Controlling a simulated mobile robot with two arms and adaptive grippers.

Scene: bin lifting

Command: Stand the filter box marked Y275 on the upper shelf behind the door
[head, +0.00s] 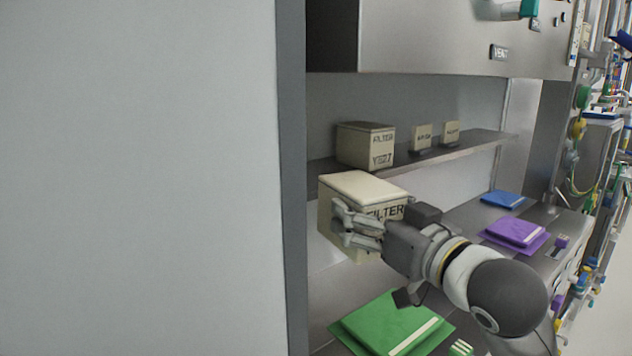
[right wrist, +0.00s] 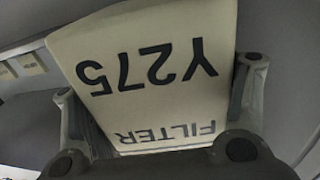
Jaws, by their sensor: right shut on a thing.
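My right gripper (head: 357,228) is shut on a cream filter box (head: 352,189), with fingers on either side. The right wrist view shows the box (right wrist: 150,75) marked Y275 and FILTER, upside down in that picture, between the fingers of the gripper (right wrist: 160,100). In the head view the box looks about upright, in front of and below the upper shelf (head: 475,143); its mark is partly hidden by the gripper. I cannot tell whether it touches anything. A large grey panel (head: 150,180), seemingly the door, fills the left. My left gripper is out of view.
Another filter box (head: 366,146) stands on the upper shelf, with two small labelled blocks (head: 421,137) to its right. A cabinet (head: 450,40) overhangs the shelf. Green (head: 385,325), purple (head: 515,232) and blue (head: 503,199) flat items lie on the surface below.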

